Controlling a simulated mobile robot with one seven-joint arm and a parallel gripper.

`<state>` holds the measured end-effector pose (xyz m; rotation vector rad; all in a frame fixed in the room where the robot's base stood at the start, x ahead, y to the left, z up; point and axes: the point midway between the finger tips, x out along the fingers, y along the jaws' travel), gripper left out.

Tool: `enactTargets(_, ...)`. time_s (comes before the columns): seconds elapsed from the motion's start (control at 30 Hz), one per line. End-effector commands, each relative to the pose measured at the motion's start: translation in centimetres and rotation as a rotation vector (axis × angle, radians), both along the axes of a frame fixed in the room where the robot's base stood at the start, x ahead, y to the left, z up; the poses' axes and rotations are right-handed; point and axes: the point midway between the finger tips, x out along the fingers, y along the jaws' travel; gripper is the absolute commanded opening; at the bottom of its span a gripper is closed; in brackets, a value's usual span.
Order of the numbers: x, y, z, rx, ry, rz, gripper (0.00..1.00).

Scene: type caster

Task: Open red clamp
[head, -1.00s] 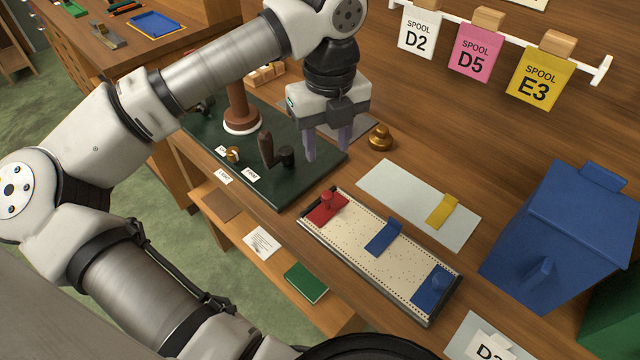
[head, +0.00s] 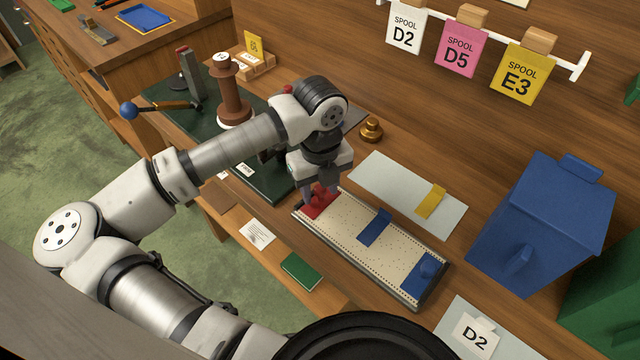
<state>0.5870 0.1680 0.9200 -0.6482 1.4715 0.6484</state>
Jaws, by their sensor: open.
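The red clamp (head: 319,205) sits at the upper-left end of the long, dotted cream tray (head: 343,229). Its upright knob is partly hidden by my gripper. My gripper (head: 319,196) is open and pointed down, with its fingertips right at the knob of the red clamp. The fingers appear to stand on either side of the knob; whether they touch it cannot be told.
Blue clamps lie at the tray's middle (head: 375,228) and lower-right end (head: 424,273). A pale plate (head: 390,184) with a yellow piece (head: 431,202) lies behind it. A brass knob (head: 371,129), a blue box (head: 540,225) and a dark green board (head: 262,185) stand around.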

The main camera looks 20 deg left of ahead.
Motion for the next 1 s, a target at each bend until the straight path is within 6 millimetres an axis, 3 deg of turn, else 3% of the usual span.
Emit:
enactTargets(0.17, 0.00, 0.00, -0.01, 0.000, 0.000, 0.000, 0.42)
enactTargets(0.5, 0.01, 0.01, 0.02, 0.000, 0.000, 0.000, 0.00)
enactTargets(1.0, 0.35, 0.80, -0.05, -0.162, 0.056, 0.004, 0.00)
